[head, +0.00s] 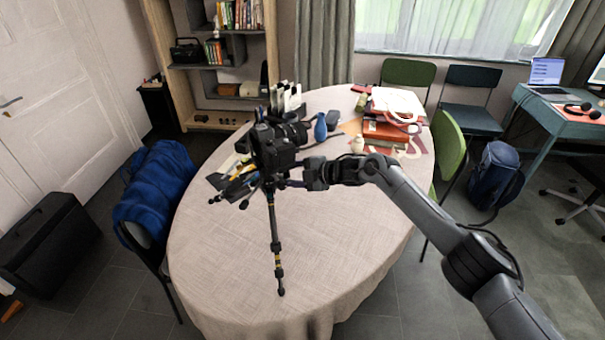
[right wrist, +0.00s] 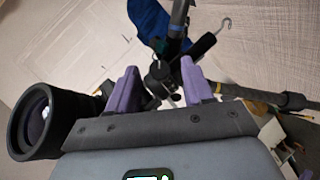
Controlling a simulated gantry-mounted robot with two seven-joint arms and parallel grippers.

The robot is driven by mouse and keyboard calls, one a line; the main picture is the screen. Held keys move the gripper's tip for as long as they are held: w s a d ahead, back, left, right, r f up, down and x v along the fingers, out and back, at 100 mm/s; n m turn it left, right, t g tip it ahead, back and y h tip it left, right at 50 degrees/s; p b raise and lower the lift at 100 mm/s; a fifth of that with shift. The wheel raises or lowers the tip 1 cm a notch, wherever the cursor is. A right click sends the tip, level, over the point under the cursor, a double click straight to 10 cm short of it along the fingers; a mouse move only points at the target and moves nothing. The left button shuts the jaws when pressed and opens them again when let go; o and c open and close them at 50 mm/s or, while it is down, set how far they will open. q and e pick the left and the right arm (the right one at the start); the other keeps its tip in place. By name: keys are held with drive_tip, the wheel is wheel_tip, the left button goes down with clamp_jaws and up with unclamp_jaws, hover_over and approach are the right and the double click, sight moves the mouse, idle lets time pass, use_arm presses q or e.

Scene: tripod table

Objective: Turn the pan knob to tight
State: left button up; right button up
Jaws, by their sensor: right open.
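A black camera (head: 275,145) sits on a black tripod (head: 272,225) that stands on the round table. My right gripper (head: 284,183) reaches in from the right, at the tripod head just below the camera. In the right wrist view its two purple fingers (right wrist: 160,78) are open and apart, with dark tripod-head parts (right wrist: 160,72) showing between and beyond them. I cannot tell which of these parts is the pan knob, or whether a finger touches it. The camera lens (right wrist: 38,122) shows left of the fingers. My left gripper is not in view.
The table (head: 225,285) has a light cloth. A blue vase (head: 320,127), a small cream vase (head: 357,144) and a stack of books (head: 385,128) stand behind the gripper. Tripod legs spread around the head, one (right wrist: 265,97) close right of the fingers.

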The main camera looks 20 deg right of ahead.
drive_tip(key=p+v, duration=0.2)
drive_tip(key=v, duration=0.8)
drive_tip(key=shift+s+d+r, duration=0.15)
drive_tip(key=shift+s+d, duration=0.05)
drive_tip(key=shift+s, duration=0.05)
